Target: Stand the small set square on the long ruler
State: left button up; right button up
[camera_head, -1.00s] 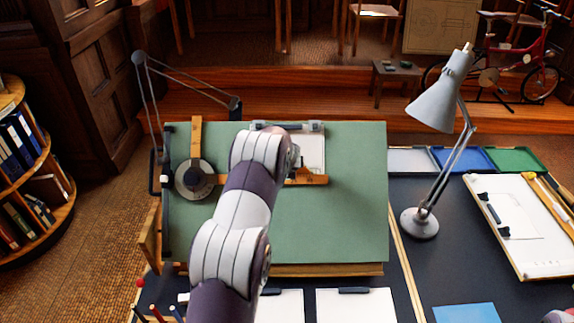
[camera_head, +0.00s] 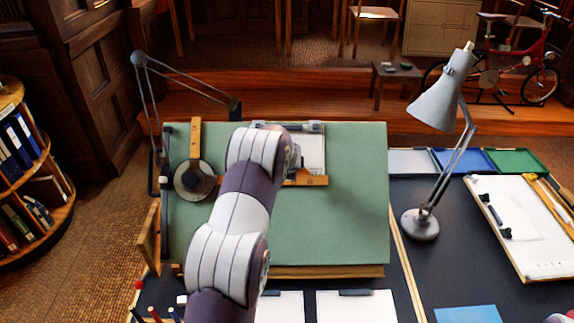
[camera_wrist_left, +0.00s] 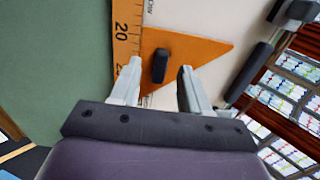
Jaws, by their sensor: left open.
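The set square (camera_wrist_left: 198,50) is an orange triangle with a black knob (camera_wrist_left: 160,66), lying over white paper in the left wrist view. One side of it runs along the edge of the orange, marked ruler (camera_wrist_left: 123,30); whether they touch I cannot tell. My right gripper is not in view.
The green drafting board (camera_head: 350,235) carries a round-headed drafting machine (camera_head: 195,180) at left. A grey lamp (camera_head: 420,222) stands to its right. Trays (camera_head: 487,160) line the desk's back, and a white board (camera_head: 525,230) lies at right. The board's right part is clear.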

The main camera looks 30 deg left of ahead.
pick_arm(q)
jog(key=b+v, duration=0.1)
jog(key=v, duration=1)
jog(key=shift+d+r, duration=0.1)
jog(key=shift+r, duration=0.05)
jog(key=s+d+f+n+g+h, duration=0.1)
jog(key=s+d+f+n+g, duration=0.1)
jog(key=s+d+f+n, duration=0.3)
jog(key=s+f+n+g, duration=0.1)
jog(key=s+n+g, duration=0.1)
jog(key=s, duration=0.4)
jog(key=s+d+n+g+h, duration=0.2)
jog(key=s+d+n+h, duration=0.1)
jog(key=s+d, duration=1.2)
jog(key=shift+s+r+n+h, duration=0.3)
jog(key=shift+s+r+n, duration=0.15)
jog(key=shift+s+n, duration=0.45)
